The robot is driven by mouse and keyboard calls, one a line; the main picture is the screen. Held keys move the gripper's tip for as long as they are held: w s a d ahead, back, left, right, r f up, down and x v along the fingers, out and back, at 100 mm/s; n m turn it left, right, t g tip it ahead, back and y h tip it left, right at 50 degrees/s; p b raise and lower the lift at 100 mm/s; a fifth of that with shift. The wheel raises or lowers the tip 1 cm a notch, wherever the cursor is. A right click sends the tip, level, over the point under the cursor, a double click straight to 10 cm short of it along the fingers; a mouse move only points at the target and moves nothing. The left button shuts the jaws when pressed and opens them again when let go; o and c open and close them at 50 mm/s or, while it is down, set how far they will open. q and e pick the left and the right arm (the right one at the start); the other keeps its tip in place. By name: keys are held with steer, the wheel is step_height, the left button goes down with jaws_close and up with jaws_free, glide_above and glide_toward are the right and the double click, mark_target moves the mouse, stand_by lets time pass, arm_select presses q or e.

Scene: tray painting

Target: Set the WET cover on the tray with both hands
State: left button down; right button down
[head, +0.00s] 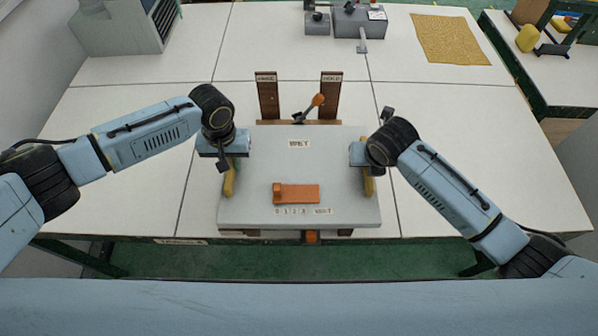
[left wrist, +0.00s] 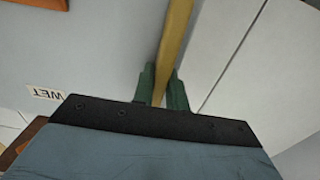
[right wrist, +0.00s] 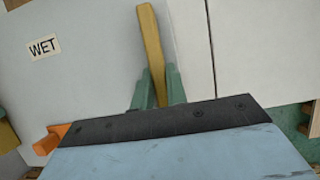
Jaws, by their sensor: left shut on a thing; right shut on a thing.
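The grey WET cover (head: 262,160) is a flat panel with a WET label, in the middle of the head view near the table's front edge. It has a yellow handle at each side. My left gripper (head: 229,172) is shut on the left handle (left wrist: 176,40), which runs between its fingers in the left wrist view. My right gripper (head: 367,172) is shut on the right handle (right wrist: 152,45) in the right wrist view. The tray is hidden under the cover. I cannot tell whether the cover touches it or hangs just above.
An orange block (head: 298,194) lies on the cover's front part. Two labelled brown posts (head: 267,98) and an orange-tipped lever (head: 316,101) stand just behind the cover. A grey machine (head: 357,24) and a yellow mat (head: 450,40) lie farther back. The white table (head: 130,120) is clear at both sides.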

arm_select(q)
steer(key=c, duration=1.4)
jaws_free()
arm_select(e)
steer(key=c, duration=1.4)
jaws_free()
steer(key=shift+f, duration=0.1)
arm_select(q)
step_height(320, 180, up, 12)
arm_select(e)
steer(key=v, duration=1.2)
steer(key=shift+s, duration=0.1)
